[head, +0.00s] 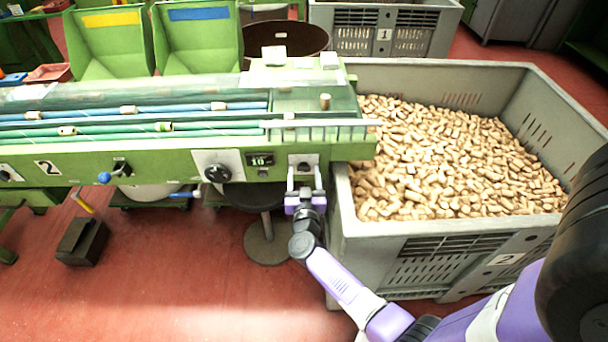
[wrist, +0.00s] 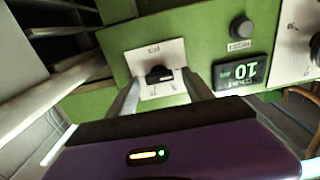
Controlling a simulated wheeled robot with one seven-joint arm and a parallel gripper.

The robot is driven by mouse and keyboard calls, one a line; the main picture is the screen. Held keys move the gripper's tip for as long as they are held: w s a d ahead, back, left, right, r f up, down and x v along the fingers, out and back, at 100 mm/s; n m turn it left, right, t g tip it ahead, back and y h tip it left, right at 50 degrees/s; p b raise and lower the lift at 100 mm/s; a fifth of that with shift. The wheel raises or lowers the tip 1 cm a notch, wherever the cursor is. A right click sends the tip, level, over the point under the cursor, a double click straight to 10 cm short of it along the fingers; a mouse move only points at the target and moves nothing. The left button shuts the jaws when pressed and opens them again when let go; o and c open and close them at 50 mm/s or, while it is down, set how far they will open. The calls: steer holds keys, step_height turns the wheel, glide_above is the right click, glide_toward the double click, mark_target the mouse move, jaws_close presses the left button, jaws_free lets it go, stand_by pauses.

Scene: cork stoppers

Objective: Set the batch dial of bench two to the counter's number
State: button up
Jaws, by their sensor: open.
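Bench two (head: 110,172) is green and carries a "2" plate. On its front a large black round dial (head: 217,173) sits on a white plate; it is cut off at the right edge of the wrist view (wrist: 315,50). The counter (head: 260,160) reads 10; it appears upside down in the wrist view (wrist: 240,72). Right of it, a small black knob (wrist: 159,75) sits on a white plate. My gripper (wrist: 163,92) is open, its fingers either side of this knob, apparently not touching it. No readable label tells which is the batch dial; the dial settings are too small to read.
A grey crate full of corks (head: 450,160) stands right of the bench, close to my arm. A dark round stool (head: 262,225) is under the bench. A round button (wrist: 241,27) is near the counter. A lever with a blue knob (head: 105,178) is further left. Red floor in front is mostly clear.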

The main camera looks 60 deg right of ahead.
steer(key=shift+c, duration=0.4)
jaws_close()
steer(key=shift+m, duration=0.4)
steer(key=m, duration=0.4)
steer(key=shift+s+m, duration=0.1)
steer(key=shift+m, duration=0.3)
steer(key=m, duration=0.6)
steer(key=shift+f+b, duration=0.15)
steer(key=shift+b, duration=0.25)
steer(key=m+b, duration=0.2)
steer(key=m, duration=0.4)
steer(key=m+b, duration=0.2)
steer(key=m, duration=0.4)
steer(key=shift+s+f, duration=0.1)
steer(key=shift+f, duration=0.1)
steer(key=shift+m+b, duration=0.3)
